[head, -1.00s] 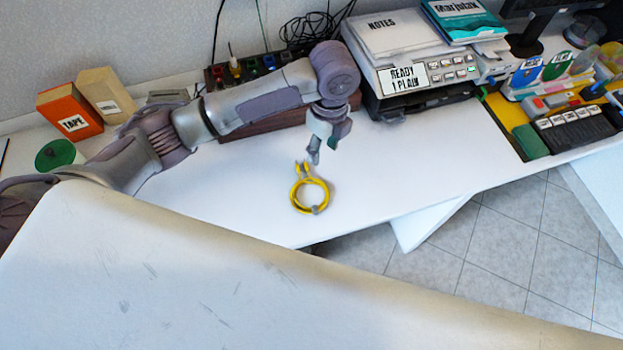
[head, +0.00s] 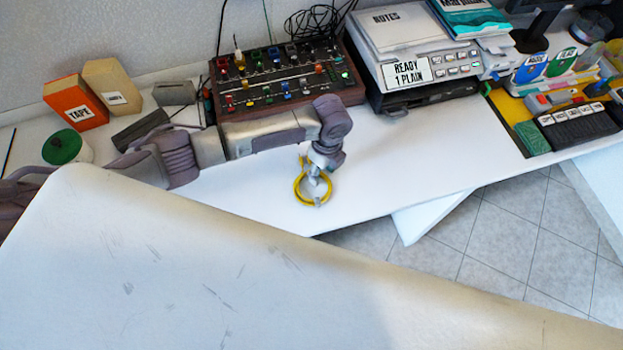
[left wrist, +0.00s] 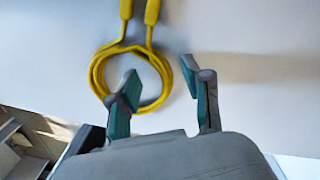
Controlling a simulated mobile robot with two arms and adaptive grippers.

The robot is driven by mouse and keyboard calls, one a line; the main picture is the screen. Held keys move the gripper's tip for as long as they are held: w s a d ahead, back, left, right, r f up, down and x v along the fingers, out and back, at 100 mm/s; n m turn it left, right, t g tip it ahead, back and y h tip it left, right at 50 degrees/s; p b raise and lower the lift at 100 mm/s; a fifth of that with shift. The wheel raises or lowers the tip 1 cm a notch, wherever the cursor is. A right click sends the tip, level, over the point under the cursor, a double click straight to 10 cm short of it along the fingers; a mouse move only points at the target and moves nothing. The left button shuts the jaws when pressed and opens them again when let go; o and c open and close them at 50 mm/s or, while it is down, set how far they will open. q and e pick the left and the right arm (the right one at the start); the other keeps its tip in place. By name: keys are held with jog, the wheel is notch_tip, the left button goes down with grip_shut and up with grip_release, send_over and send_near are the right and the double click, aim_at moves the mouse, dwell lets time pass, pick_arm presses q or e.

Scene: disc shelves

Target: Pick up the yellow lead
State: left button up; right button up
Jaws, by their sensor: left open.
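The yellow lead (head: 299,192) lies coiled on the white table, with its two plug ends pointing to the back. In the left wrist view the lead (left wrist: 97,73) shows as a ring with both plugs at the top. My left gripper (head: 316,180) is over the coil, and it hides part of it in the head view. In the left wrist view my left gripper (left wrist: 165,88) is open, with one finger over the coil and the other just outside its right side. Nothing is between the fingers except a part of the coil's right side seen below or beyond. My right gripper is not in view.
A mixer with coloured knobs (head: 270,85) stands behind my left arm. A printer (head: 425,72) is at the back right. An orange tape box (head: 75,103) and a green-topped roll (head: 62,147) stand at the left. The table right of the lead is clear up to its front edge.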

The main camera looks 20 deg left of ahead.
pick_arm(q)
grip_shut()
dwell(0.5)
